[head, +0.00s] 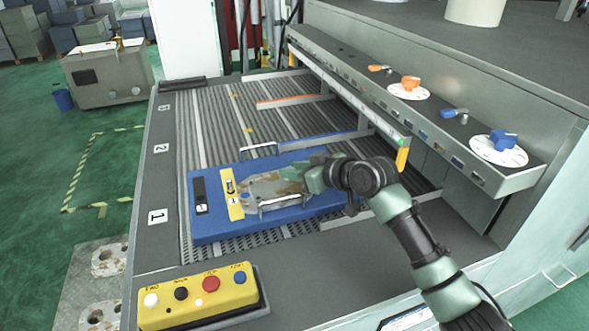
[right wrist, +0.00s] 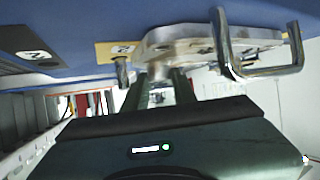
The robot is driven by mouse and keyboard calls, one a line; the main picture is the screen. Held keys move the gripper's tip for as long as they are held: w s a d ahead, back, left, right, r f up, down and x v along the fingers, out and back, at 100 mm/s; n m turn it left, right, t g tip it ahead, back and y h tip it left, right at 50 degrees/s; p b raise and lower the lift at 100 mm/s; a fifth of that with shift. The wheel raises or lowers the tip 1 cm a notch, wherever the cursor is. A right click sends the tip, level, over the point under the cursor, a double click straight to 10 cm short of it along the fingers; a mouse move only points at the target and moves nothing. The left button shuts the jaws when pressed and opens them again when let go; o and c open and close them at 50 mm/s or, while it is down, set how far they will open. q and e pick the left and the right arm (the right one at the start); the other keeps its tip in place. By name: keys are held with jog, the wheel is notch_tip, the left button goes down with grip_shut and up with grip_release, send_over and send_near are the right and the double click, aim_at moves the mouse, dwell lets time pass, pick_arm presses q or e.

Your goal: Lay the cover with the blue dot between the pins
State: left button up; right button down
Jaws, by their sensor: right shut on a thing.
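A flat, silvery metal cover (head: 268,188) with mottled reflections is over the blue board (head: 218,226). My right gripper (head: 306,182) is shut on the cover's right side in the head view. In the right wrist view the fingers (right wrist: 160,84) reach the edge of the cover (right wrist: 190,40). I cannot tell whether the cover touches the board. A bent chrome bar (head: 290,204) stands at its near side and another (head: 258,151) at the far side. A small upright pin (right wrist: 121,70) shows beside a yellow label. I see no blue dot. My left gripper is out of view.
A yellow label (head: 234,207) and a black label (head: 201,208) lie on the board's left part. The ridged bed (head: 195,135) extends behind. A grey panel with dials (head: 498,150) overhangs on the right. A yellow button box (head: 200,297) stands in front.

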jog(key=c, duration=1.4)
grip_release()
jog(key=shift+c, duration=0.2)
jog(key=b+v, duration=0.2)
jog(key=v, duration=0.8)
jog(key=shift+s+d+r+b, duration=0.1)
jog(key=shift+s+d+b, duration=0.05)
jog(key=shift+d+b, duration=0.15)
jog(key=shift+s+d+r, duration=0.35)
jog(key=shift+s, duration=0.1)
